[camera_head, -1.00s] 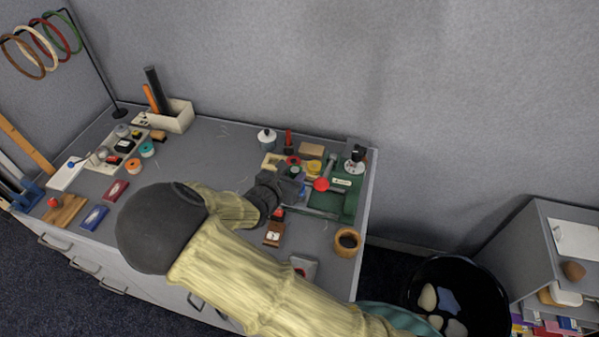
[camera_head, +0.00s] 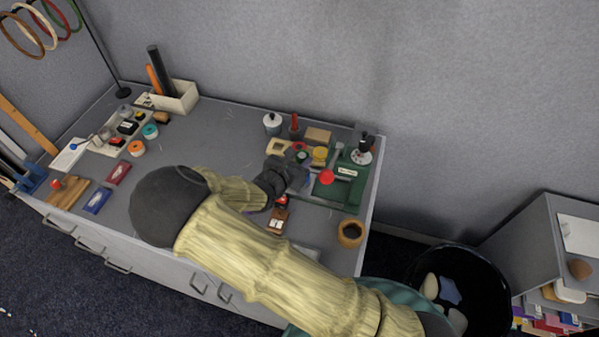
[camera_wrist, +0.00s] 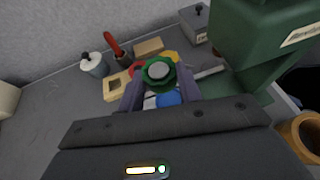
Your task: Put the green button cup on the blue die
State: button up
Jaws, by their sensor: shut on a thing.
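The green button cup (camera_wrist: 158,73) has a scalloped green rim and a pale grey centre. In the wrist view it sits between the fingertips of my gripper (camera_wrist: 159,84), which is shut on it. A blue piece (camera_wrist: 168,98), which looks like the blue die, shows just below and nearer than the cup, partly hidden by the gripper. I cannot tell whether the cup touches it. In the head view my gripper (camera_head: 291,172) is over the right part of the table, and the blue die is not clear there.
A yellow cup (camera_head: 319,153), tan block (camera_head: 318,135), holed wooden block (camera_head: 279,146) and white lidded pot (camera_head: 272,123) stand close behind. A red knob (camera_head: 326,177) and green device (camera_head: 351,173) are at the right. A brown jar (camera_head: 351,232) stands near the front right corner.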

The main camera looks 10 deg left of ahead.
jog(key=shift+f, duration=1.1)
jog(key=shift+f, duration=0.1)
jog(key=shift+f+p, duration=0.4)
jog(key=shift+f, duration=1.6)
